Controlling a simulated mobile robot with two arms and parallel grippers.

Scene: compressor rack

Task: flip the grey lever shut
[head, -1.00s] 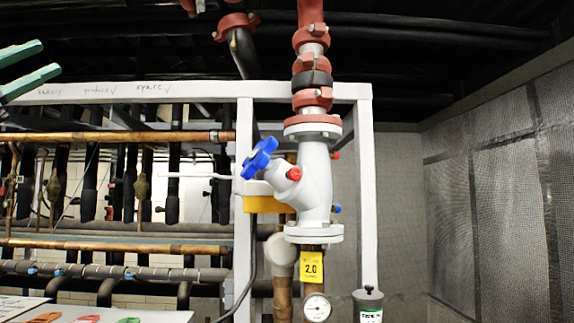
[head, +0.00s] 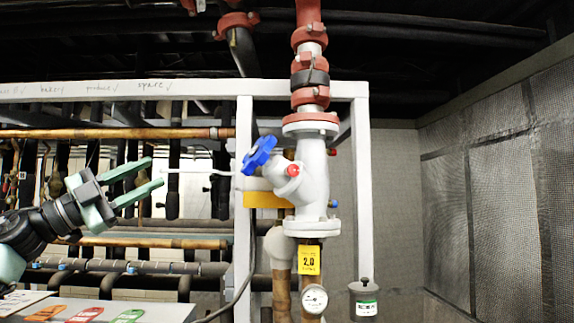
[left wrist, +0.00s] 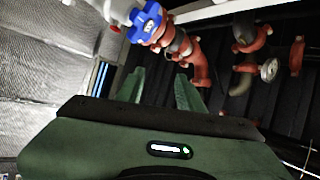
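No part is clearly recognisable as the grey lever. A thin pale bent rod (head: 205,172) runs level to the left of the white frame post, and I cannot tell whether it is the lever. My left gripper (head: 157,171) is open and empty, its two green fingers pointing right at the rod's left end. I cannot tell whether they touch it. In the left wrist view the open fingers (left wrist: 160,82) point up towards the blue handwheel (left wrist: 147,22), with nothing seen between them. My right gripper is not in view.
A large white valve body (head: 313,175) with a blue handwheel (head: 258,155) stands right of the post (head: 243,220). A yellow block (head: 265,200) sits below the wheel. Copper pipes (head: 110,133) cross behind my left arm. A panel with coloured tags (head: 128,316) lies below.

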